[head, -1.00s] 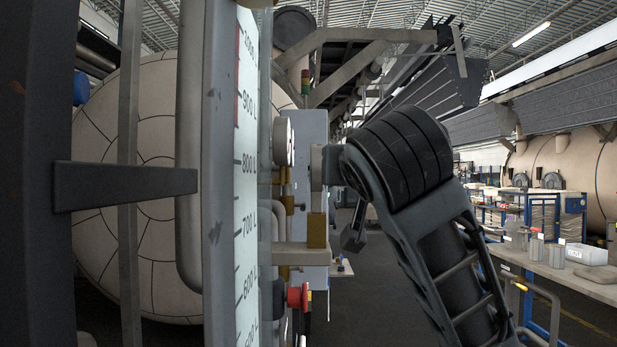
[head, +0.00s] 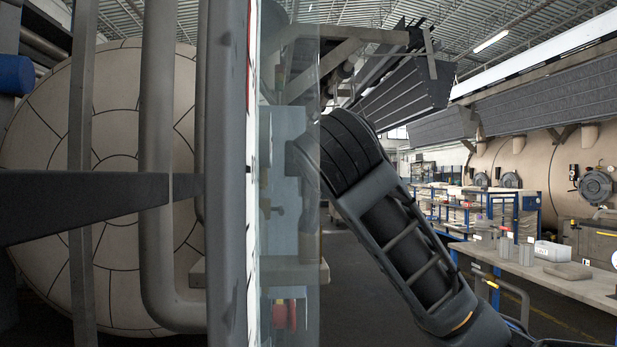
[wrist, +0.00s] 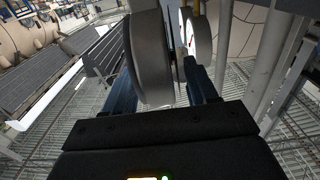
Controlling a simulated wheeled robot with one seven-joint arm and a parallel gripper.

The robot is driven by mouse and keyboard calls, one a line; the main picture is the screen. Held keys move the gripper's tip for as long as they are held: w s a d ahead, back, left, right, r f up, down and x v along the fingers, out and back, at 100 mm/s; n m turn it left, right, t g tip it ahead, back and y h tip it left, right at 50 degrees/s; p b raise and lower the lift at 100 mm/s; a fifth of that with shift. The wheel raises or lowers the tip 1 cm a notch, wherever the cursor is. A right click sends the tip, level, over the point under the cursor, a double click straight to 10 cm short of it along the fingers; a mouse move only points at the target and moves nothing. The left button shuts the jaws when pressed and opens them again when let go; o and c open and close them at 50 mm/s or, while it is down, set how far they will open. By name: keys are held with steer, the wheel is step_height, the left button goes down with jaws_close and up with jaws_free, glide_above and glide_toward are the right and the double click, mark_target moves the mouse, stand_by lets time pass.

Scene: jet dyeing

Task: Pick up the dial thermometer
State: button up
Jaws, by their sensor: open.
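In the wrist view my gripper (wrist: 162,72) is open, its two dark blue fingers reaching up the picture. A thick grey round body (wrist: 152,50), seen nearly edge-on, fills much of the space between them. A white dial face (wrist: 201,35) with a red mark shows just to its right, beyond the right finger. I cannot tell which of these two is the dial thermometer, or whether a finger touches either. In the head view the gripper and the dial are not clear; a see-through panel and my arm cover that area.
A litre-scale sight glass (head: 290,220) stands close in front of the head camera, with a dark bar (head: 85,205) across the left. A red knob (head: 285,313) shows low behind the glass. A long workbench (head: 540,275) is at the right. Pipes (wrist: 266,75) run beside the gripper.

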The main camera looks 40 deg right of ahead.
steer(key=shift+x, duration=1.35)
steer(key=shift+c, duration=0.2)
jaws_close()
